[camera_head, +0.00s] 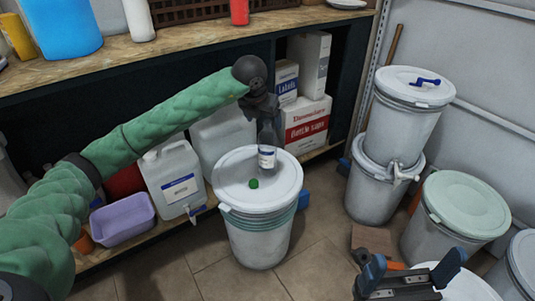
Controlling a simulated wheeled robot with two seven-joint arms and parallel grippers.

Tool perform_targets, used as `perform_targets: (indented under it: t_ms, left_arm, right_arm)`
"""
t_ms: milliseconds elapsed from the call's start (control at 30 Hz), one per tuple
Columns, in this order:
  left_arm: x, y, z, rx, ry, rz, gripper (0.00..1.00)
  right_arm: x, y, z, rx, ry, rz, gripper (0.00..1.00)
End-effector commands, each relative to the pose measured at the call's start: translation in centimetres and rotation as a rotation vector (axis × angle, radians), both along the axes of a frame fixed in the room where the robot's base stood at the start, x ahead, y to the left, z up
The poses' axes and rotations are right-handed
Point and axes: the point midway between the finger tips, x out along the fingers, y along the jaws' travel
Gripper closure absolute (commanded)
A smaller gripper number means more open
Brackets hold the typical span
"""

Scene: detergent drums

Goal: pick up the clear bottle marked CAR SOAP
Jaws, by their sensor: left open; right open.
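The clear bottle (266,157) with a white and blue label stands upright on the lid of a white drum (258,238); its print is too small to read. My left gripper (266,112) is over the bottle's upper part, pointing down. It is open, though its fingers partly merge with the bottle's top, and I cannot tell whether they touch it. My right gripper (411,270) is open and empty at the bottom right, far from the bottle.
A small green knob (253,184) is on the drum lid in front of the bottle. A white jug (176,181), a lilac tub (122,219) and boxes (307,124) line the low shelf. Stacked white buckets (376,188) and a green-lidded drum (466,206) stand at right.

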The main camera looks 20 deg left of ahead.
Motion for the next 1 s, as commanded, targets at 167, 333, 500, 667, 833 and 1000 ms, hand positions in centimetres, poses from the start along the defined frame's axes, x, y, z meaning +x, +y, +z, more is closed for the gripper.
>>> perform_targets:
  t_ms: [167,333,500,667,833,1000]
  left_arm:
    - [0.7,-0.2,-1.7,-0.002,0.001,-0.001,0.18]
    - [1.1,-0.3,-2.7,-0.002,0.0,-0.002,0.18]
    - [1.9,-0.6,-4.5,-0.003,0.001,-0.001,0.18]
    - [2.7,-0.8,-6.3,-0.003,0.0,-0.002,0.18]
    - [3.0,-0.8,-6.8,-0.003,-0.002,-0.002,0.18]
    - [3.0,-0.8,-6.8,-0.003,-0.001,-0.002,0.28]
  right_arm:
    - [0.1,0.1,-0.2,0.003,0.0,0.005,0.17]
    - [0.1,0.1,-0.3,0.005,0.0,0.009,0.17]
    - [0.1,0.2,-0.5,0.009,-0.002,0.017,0.17]
    - [0.2,0.3,-0.6,0.014,-0.004,0.026,0.17]
    - [0.2,0.4,-0.5,0.016,-0.005,0.03,0.17]
    - [0.1,0.4,-0.5,0.016,-0.005,0.031,0.17]
